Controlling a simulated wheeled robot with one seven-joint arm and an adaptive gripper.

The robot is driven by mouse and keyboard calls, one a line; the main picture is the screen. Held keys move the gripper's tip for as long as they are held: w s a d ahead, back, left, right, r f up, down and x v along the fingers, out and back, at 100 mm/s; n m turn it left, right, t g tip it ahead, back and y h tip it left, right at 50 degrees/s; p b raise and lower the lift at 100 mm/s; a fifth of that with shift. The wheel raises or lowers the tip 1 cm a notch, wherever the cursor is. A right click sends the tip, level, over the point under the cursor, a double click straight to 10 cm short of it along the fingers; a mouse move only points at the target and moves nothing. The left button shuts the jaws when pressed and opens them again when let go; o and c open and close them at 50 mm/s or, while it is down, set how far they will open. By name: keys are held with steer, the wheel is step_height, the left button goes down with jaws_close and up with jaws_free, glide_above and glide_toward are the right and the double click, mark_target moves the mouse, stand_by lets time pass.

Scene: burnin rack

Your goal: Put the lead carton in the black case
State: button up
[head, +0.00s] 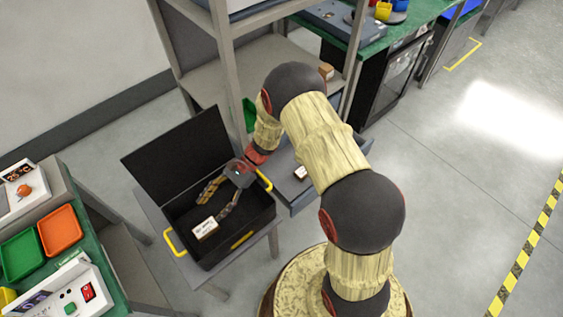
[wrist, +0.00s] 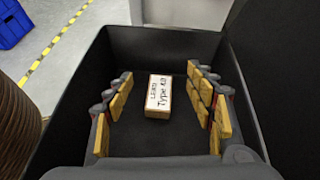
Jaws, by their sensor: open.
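The lead carton (wrist: 158,96) is a small white-topped box with brown sides, labelled "LEAD Type 4.0" in the wrist view. It lies flat on the dark floor inside the black case. It also shows in the head view (head: 205,228). The black case (head: 252,222) stands open on a small grey table, its lid raised at the back. My gripper (head: 214,204) reaches down into the case. In the wrist view my gripper (wrist: 166,110) is open, with its yellow-padded fingers apart on either side of the carton and clear of it.
The case has yellow handles (head: 173,243) at its sides. A grey shelf rack (head: 228,70) stands just behind it. A green bench with an orange tray (head: 60,230) and a green tray (head: 22,255) is at left. The floor at right is open.

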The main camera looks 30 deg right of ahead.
steer(key=s+d+r+n+h, duration=0.1)
steer(key=d+r+n+h, duration=0.1)
steer(key=r, duration=0.4)
steer(key=d+r+n+h, duration=0.2)
steer(key=r+n, duration=0.1)
steer(key=r, duration=0.4)
steer(key=s+d+r+n+t+h, duration=0.4)
steer(key=s+d+r, duration=0.3)
steer(key=r, duration=0.4)
steer(key=s+d+r+n+t+h, duration=0.4)
steer(key=s+d+r, duration=0.4)
steer(key=r, duration=0.3)
steer(key=shift+s+d+n+t, duration=0.15)
steer(key=shift+n+t, duration=0.15)
steer(key=shift+t, duration=0.2)
steer(key=shift+d, duration=0.1)
